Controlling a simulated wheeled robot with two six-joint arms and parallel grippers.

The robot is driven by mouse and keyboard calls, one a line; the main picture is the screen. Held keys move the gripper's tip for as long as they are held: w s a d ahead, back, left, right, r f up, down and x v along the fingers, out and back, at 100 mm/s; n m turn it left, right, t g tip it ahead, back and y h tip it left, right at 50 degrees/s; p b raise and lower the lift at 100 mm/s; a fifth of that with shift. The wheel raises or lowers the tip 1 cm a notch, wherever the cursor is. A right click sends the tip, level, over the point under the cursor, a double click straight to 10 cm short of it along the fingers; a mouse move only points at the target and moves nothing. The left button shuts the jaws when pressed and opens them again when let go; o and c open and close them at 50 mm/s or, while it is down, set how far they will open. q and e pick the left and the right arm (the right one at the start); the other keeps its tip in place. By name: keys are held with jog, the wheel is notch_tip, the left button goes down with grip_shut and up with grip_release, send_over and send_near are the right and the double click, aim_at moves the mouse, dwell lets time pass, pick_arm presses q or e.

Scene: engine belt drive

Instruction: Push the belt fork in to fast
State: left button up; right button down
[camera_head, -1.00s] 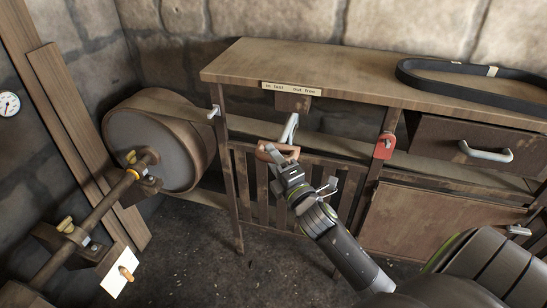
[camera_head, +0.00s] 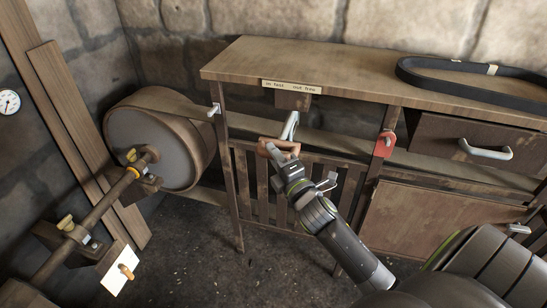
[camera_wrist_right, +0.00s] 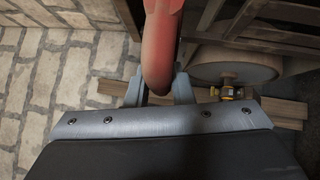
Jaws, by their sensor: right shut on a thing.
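The belt fork shows in the head view as a pale metal lever (camera_head: 290,124) hanging below the bench top, with a reddish-brown handle (camera_head: 267,146) at its lower end. A label strip (camera_head: 291,87) above it reads roughly "in fast" on the left and "out free" on the right. My right gripper (camera_head: 282,152) is shut on the handle. In the right wrist view the red handle (camera_wrist_right: 163,45) stands between the two fingers (camera_wrist_right: 159,92). The flat belt (camera_head: 330,143) runs behind the lever to the large drum (camera_head: 176,150). My left gripper is not in view.
A shaft (camera_head: 103,198) with brass-coloured fittings stands at the left. A red tag-like part (camera_head: 384,146) is on the bench post. A drawer handle (camera_head: 486,150) juts out at the right. A black belt loop (camera_head: 470,85) lies on the bench. The floor below is clear.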

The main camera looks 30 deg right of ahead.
jog(key=w+d+b, duration=0.2)
jog(key=w+d, duration=0.4)
jog(key=d, duration=0.1)
jog(key=shift+r, duration=0.1)
jog(key=c, duration=1.5)
grip_release()
jog(key=shift+o, duration=1.1)
jog(key=shift+w+d, duration=0.1)
jog(key=shift+d, duration=0.05)
